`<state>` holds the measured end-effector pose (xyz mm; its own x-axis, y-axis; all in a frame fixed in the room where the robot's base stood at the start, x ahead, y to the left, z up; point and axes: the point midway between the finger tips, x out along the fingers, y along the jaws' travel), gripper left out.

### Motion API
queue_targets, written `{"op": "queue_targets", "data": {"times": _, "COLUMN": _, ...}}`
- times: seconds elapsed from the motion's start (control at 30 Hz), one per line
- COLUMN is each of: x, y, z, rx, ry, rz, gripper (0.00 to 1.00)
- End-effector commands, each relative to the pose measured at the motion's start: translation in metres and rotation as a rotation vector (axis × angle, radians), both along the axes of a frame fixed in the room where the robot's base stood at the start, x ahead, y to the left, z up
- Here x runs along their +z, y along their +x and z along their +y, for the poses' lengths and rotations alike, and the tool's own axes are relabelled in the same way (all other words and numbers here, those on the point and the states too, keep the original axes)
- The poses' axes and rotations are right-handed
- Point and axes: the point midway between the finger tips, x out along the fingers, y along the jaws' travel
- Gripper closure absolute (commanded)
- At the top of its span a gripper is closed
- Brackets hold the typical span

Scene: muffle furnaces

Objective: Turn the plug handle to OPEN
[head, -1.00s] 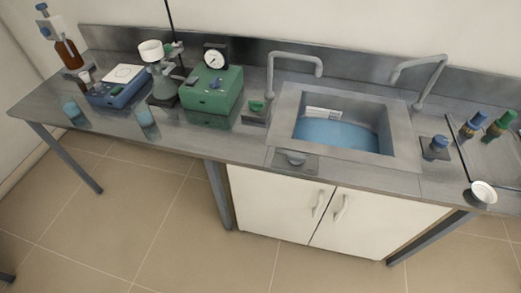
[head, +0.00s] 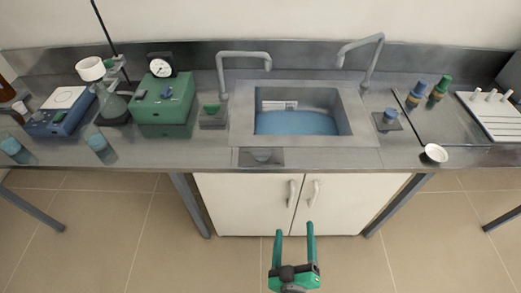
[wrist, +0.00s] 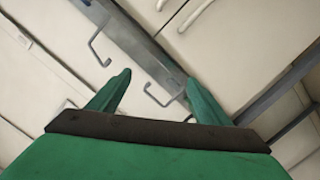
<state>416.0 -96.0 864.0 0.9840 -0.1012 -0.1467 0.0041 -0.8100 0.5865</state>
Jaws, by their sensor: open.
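The sink (head: 240,125) is set in the steel bench and holds blue water. A small grey plate with a rounded grey knob (head: 262,155) lies at the sink's front edge; it looks like the plug handle, but its marking is too small to read. A green knob (head: 211,109) sits on a block left of the sink, and a blue knob (head: 389,117) sits on a plate to its right. My gripper (head: 295,230) is open and empty, low in front of the white cabinet doors, apart from every knob. Its green fingers also show in the wrist view (wrist: 158,80).
Two grey taps (head: 243,55) (head: 362,42) arch behind the sink. A green box with a gauge (head: 166,105), a flask (head: 112,104) and a blue device (head: 62,112) stand left. A white bowl (head: 434,153) is near the right front edge. Cabinet handles (head: 313,191) are close to my gripper.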

Motion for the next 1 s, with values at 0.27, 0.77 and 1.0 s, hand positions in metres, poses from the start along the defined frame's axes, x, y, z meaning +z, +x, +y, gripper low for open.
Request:
{"op": "queue_targets", "data": {"times": 0.27, "x": 0.051, "y": 0.098, "z": -0.052, "rx": -0.135, "ry": -0.206, "rz": -0.05, "gripper": 0.28}}
{"op": "queue_targets", "data": {"times": 0.77, "x": 0.152, "y": 0.204, "z": -0.13, "rx": -0.485, "ry": -0.283, "rz": -0.007, "gripper": 0.28}}
{"op": "queue_targets", "data": {"times": 1.0, "x": 0.176, "y": 0.227, "z": -0.147, "rx": -0.624, "ry": -0.186, "rz": 0.098, "gripper": 0.28}}
